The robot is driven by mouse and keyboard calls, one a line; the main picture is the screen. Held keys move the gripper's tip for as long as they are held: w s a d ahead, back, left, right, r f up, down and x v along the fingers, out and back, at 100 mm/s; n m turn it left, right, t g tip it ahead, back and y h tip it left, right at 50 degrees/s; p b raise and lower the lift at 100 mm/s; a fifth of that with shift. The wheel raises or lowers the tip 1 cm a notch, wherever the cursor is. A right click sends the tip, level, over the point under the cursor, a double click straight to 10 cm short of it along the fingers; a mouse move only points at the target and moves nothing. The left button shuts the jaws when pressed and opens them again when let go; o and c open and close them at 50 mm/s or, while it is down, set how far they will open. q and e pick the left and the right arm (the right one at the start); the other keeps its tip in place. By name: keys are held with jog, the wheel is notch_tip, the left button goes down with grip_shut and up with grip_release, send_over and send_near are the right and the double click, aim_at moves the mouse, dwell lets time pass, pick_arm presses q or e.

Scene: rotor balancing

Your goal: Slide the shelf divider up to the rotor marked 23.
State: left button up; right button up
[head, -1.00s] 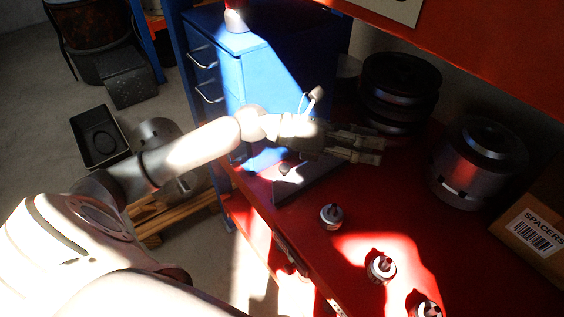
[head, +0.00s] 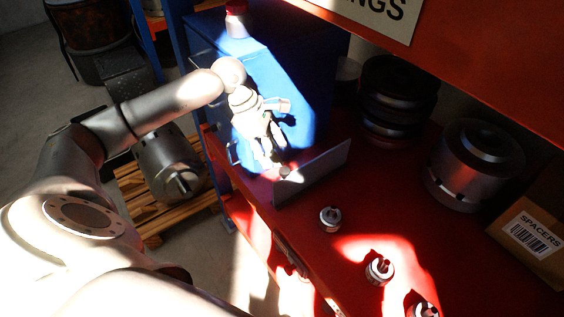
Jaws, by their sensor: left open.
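The shelf divider looks to be the upright grey plate (head: 318,171) standing on the red shelf, beside the blue cabinet. A small dark knob shows at its near left end. My left gripper (head: 272,152) is open and empty, its fingers pointing down at the left of the plate, before the cabinet's sunlit side. Whether it touches the plate cannot be told. Small metal parts, perhaps the rotors, stand in a row toward the front: one (head: 330,218) nearest the plate, another (head: 380,269) in sun, a third (head: 424,309) cut by the frame edge. No number 23 is readable. My right gripper is out of view.
Dark stacked discs (head: 397,100) and a large grey cylinder (head: 474,165) stand at the shelf's back. A cardboard SPACERS box (head: 532,240) is at right. The blue cabinet (head: 315,75) bounds the left. Bare red shelf lies between the plate and the nearest small part.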

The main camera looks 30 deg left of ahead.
aim_at(284, 170)
pick_arm(q)
jog(key=p+x, duration=0.1)
jog(key=x, duration=0.4)
jog(key=shift+d+f+p, duration=0.15)
jog(key=shift+f+p, duration=0.05)
jog(key=shift+p, duration=0.15)
jog(key=shift+w+d+f, duration=0.1)
jog(key=shift+d+f, duration=0.05)
jog(key=shift+f, duration=0.3)
grip_shut()
